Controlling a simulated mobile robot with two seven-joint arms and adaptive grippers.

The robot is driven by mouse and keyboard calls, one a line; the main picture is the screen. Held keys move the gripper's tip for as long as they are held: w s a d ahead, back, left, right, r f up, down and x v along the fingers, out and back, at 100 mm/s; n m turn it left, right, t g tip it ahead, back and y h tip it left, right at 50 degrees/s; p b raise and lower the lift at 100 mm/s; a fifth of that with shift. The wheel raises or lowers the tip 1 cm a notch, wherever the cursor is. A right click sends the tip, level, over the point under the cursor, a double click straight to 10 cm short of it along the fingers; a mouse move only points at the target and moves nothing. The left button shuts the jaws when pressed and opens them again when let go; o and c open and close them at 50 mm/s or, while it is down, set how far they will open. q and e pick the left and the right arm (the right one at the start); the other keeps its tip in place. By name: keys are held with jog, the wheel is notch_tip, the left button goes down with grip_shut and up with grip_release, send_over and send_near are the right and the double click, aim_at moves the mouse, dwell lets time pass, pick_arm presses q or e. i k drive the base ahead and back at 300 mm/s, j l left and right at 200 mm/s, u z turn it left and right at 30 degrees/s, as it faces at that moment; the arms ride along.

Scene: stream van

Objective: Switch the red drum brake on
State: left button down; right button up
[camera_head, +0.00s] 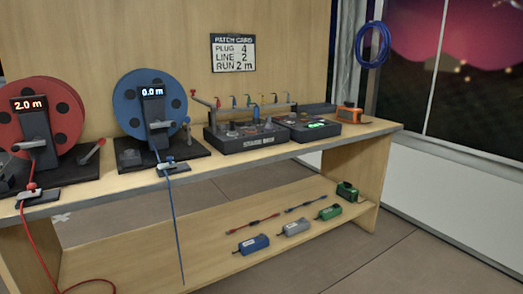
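The red drum (70,108) stands at the left of the bench on a dark base. Its display (29,104) reads 2.0 m. A lever (91,153) with a grey arm and a small red tip stands on the base to the drum's right, tilted up to the right; it looks like the brake, but I cannot tell whether it is on. A red cable (25,215) runs from the drum through a clamp at the bench edge and down to the floor. Neither of my grippers is in view.
A blue drum (128,105) reading 0.0 m stands to the right, with its own lever (187,130) and blue cable. A stage box (243,139) and an orange device (350,113) sit farther right. Several small boxes lie on the lower shelf (210,262). The floor at right is clear.

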aim_at(94, 151)
jog(key=i+j, duration=0.25)
jog(key=i, duration=0.15)
jog(key=i+j, duration=0.25)
jog(key=i, duration=0.15)
